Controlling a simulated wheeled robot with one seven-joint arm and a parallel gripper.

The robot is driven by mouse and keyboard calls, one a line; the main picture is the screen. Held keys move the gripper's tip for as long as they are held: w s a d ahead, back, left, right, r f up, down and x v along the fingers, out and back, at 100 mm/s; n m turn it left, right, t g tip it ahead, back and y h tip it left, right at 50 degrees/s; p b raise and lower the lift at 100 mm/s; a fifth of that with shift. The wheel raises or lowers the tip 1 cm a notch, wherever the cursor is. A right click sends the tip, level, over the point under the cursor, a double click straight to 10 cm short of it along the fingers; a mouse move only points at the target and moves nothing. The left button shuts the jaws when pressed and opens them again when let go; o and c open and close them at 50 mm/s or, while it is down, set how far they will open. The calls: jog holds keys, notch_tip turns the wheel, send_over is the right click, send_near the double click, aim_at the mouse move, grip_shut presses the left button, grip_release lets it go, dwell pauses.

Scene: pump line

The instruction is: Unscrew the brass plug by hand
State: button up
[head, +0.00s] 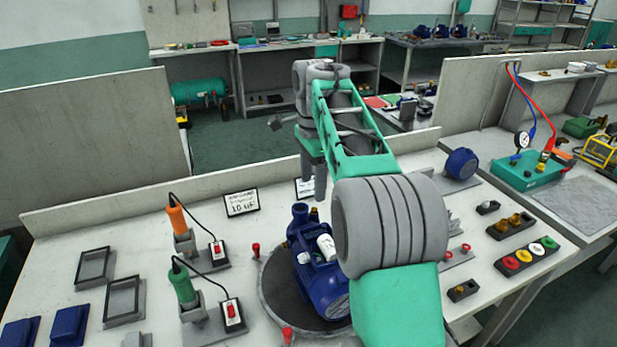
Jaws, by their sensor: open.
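A blue pump (312,280) stands on a dark round turntable (275,290) on the bench, partly hidden by my arm. A small brass-coloured piece (314,214) shows at the pump's top, beside its upright blue port; it looks like the brass plug, but is too small to tell how it is seated. My gripper (314,195) points down with its two grey fingers apart. In the picture it is just above the brass piece. I see nothing between the fingers, and cannot tell its depth from the pump.
An orange-handled tool (177,218) and a green-handled tool (183,285) stand in holders at left. A tray of brass fittings (510,226), coloured caps (528,258) and a blue motor part (461,163) lie at right. A low back wall (230,178) edges the bench.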

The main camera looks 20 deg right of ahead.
aim_at(314, 209)
jog(key=shift+s+d+f+b, duration=0.15)
jog(key=shift+d+f+b, duration=0.05)
jog(key=shift+f+b, duration=2.25)
jog(key=shift+f+b, duration=0.95)
jog(key=shift+c, duration=0.3)
grip_shut()
